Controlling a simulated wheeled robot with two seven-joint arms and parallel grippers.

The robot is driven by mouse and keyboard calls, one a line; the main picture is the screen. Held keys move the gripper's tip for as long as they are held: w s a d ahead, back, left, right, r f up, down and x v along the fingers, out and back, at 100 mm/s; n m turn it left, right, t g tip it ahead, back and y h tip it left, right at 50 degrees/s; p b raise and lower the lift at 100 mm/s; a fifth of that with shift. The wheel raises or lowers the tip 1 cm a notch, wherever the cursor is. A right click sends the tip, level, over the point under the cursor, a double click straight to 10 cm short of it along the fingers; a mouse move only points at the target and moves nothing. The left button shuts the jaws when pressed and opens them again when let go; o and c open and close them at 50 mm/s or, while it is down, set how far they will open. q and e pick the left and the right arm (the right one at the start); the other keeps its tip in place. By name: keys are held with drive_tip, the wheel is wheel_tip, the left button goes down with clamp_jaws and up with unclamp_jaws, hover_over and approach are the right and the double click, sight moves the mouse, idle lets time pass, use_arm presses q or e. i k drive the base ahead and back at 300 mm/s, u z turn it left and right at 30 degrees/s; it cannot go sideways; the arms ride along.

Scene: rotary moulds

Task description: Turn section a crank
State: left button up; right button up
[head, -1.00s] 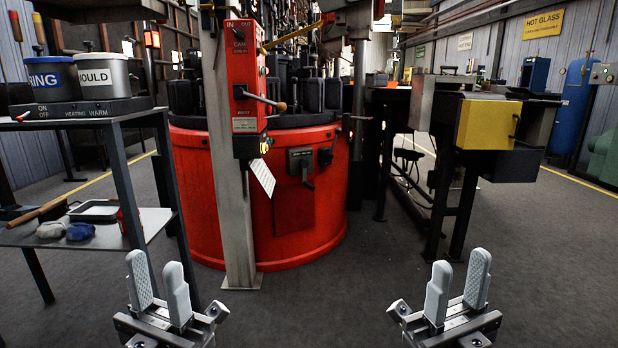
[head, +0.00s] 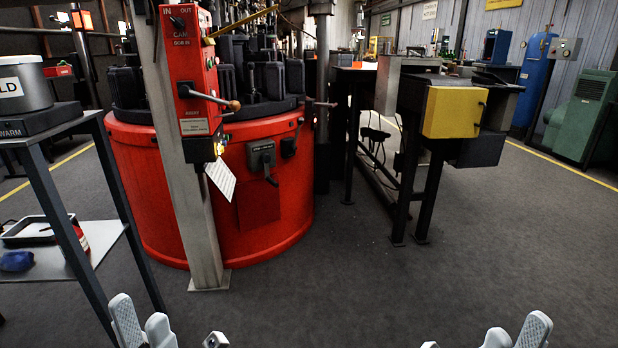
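A red control box (head: 190,75) is fixed to a grey upright post (head: 170,150) before the round red machine (head: 285,185). A crank handle with a brown knob (head: 234,105) sticks out from the box to the right. My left gripper (head: 143,327) is open and empty, low at the left. My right gripper (head: 516,335) is open and empty, low at the right. Both are well short of the machine, their lower parts cut off.
A dark-framed table (head: 60,165) with a grey pot (head: 22,85) stands close at the left. A black stand with a yellow box (head: 452,112) is at the right. The floor (head: 350,280) between is clear. A paper tag (head: 220,180) hangs below the control box.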

sight(265, 158)
drive_tip(key=z, duration=0.1)
drive_tip(key=i, duration=0.8)
drive_tip(key=u, duration=0.95)
drive_tip(key=i, duration=0.7)
drive_tip(key=u, duration=0.75)
